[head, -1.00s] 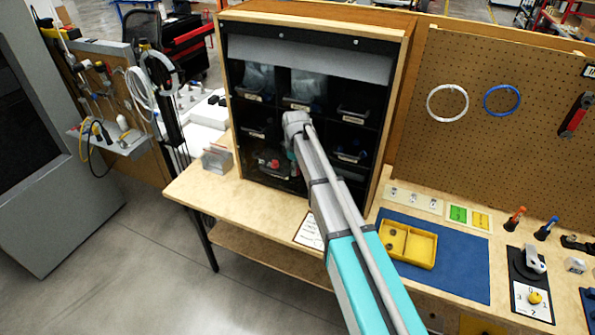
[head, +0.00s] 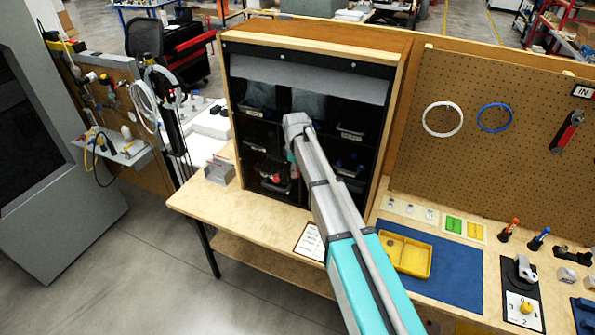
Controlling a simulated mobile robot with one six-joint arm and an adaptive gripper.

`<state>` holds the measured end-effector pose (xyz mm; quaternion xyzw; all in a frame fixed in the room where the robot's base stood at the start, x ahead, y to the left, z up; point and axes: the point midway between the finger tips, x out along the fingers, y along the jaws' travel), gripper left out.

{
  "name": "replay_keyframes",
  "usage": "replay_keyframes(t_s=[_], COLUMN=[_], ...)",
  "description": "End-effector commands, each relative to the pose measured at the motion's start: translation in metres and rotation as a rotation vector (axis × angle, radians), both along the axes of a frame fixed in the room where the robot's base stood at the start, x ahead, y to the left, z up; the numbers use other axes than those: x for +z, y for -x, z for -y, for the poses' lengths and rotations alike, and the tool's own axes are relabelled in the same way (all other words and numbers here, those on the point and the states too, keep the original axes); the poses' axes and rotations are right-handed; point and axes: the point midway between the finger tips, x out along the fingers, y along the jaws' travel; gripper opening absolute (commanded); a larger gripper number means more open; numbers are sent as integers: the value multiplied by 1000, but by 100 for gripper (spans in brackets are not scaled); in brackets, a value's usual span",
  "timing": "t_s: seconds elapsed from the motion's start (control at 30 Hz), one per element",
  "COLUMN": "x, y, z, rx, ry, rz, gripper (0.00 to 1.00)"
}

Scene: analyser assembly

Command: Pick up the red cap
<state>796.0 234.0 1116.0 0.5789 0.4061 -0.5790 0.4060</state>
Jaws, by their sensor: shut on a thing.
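The red cap (head: 277,178) shows as a small red spot in the lower left part of the dark shelf cabinet (head: 232,40) in the head view. My gripper (head: 279,174) is at the cap, inside the cabinet's lower left opening, and shut on it. The fingers are dark, small and partly hidden by shadow and my arm, so their exact hold on the cap is hard to make out. Whether the cap touches the bin beneath it cannot be told.
The cabinet's other compartments hold dark bins with pale labels. A small clear box (head: 220,172) stands left of the cabinet. A yellow tray (head: 405,253) lies on a blue mat (head: 450,284) to the right. A pegboard (head: 500,165) stands behind the right side.

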Motion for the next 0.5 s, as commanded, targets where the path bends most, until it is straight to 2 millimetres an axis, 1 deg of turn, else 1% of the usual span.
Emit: replay_keyframes(t_s=[0.03, 0.5], x=[12, 67], y=[0, 0], z=[0, 0], rx=[0, 0], ry=[0, 0], rz=[0, 0], gripper=[21, 21])
